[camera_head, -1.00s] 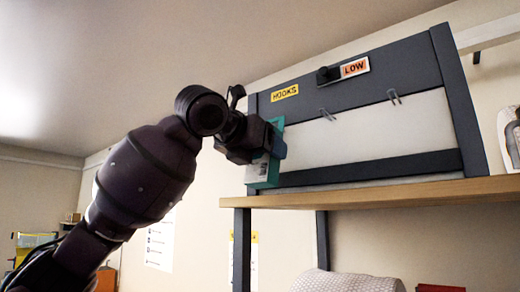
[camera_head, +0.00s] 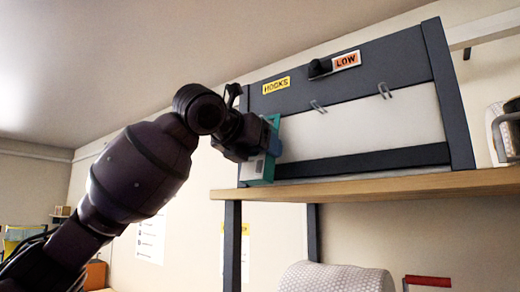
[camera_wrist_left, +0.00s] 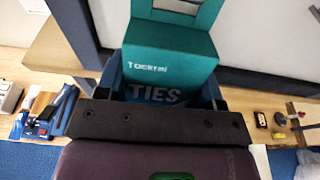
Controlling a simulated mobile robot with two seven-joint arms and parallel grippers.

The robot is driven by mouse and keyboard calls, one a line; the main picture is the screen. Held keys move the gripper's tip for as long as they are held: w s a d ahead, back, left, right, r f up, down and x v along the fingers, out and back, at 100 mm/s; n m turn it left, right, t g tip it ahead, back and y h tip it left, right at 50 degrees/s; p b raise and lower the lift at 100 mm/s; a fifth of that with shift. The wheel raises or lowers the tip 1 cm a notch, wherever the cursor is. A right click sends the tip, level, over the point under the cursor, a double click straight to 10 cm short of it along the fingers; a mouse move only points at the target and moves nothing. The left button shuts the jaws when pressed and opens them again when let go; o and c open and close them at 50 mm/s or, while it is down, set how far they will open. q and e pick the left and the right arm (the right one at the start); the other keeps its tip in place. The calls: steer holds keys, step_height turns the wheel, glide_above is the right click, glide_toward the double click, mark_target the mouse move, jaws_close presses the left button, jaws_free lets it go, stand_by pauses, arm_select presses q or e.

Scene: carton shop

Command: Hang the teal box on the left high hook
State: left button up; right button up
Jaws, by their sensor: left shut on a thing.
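The teal box (camera_head: 262,166) is held in my left gripper (camera_head: 272,142), at the left end of the hook board (camera_head: 400,48). In the left wrist view the teal box (camera_wrist_left: 172,45) shows white lettering, with "TIES" on its lower part, between the blue fingers. The left hook (camera_head: 318,106) is a small grey wire hook on the board, to the right of and above the box. The box is apart from this hook. My right gripper is out of view.
A second hook (camera_head: 384,90) sits farther right on the board. A wooden shelf (camera_head: 350,189) runs below the board, with a white roll (camera_head: 335,277) lower down.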

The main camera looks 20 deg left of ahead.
arm_select(q)
steer(key=o, duration=1)
steer(key=shift+o, duration=0.2)
steer(key=shift+s, duration=0.15)
steer(key=shift+s+a+r, duration=0.1)
steer(key=shift+s+a, duration=0.05)
steer(key=shift+s, duration=0.15)
steer(key=b+v, duration=0.2)
steer(key=v, duration=0.8)
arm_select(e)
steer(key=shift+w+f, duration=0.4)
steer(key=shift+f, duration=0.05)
